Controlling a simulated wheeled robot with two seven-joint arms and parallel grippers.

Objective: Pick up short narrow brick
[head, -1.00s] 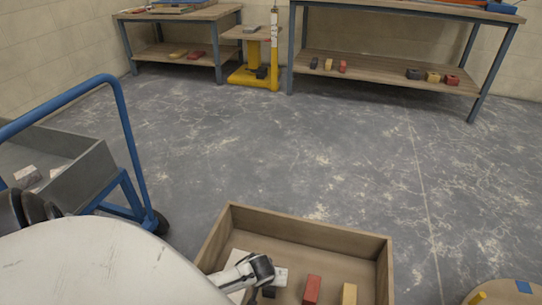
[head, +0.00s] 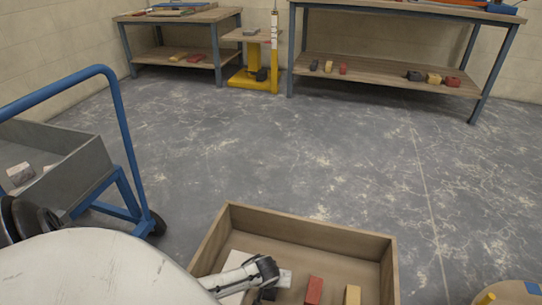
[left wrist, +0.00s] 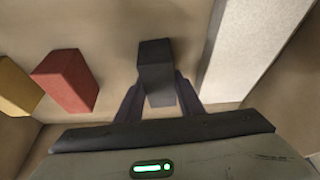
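A small dark grey brick (left wrist: 155,65) stands in the wooden box, between the two fingers of my left gripper (left wrist: 158,92) in the left wrist view. The fingers lie close along its sides; I cannot tell whether they press on it. In the head view my left gripper (head: 266,268) reaches down into the box, and part of the dark brick (head: 268,294) shows below it. A red brick (head: 314,290) and a yellow brick (head: 352,295) are to its right in the box. My right gripper is not in view.
The wooden box (head: 310,228) has raised walls close around the bricks. A pale slab (left wrist: 250,50) lies beside the dark brick. A blue-handled cart (head: 115,100) stands at left. Workbenches (head: 385,78) with bricks stand at the back; the floor between is clear.

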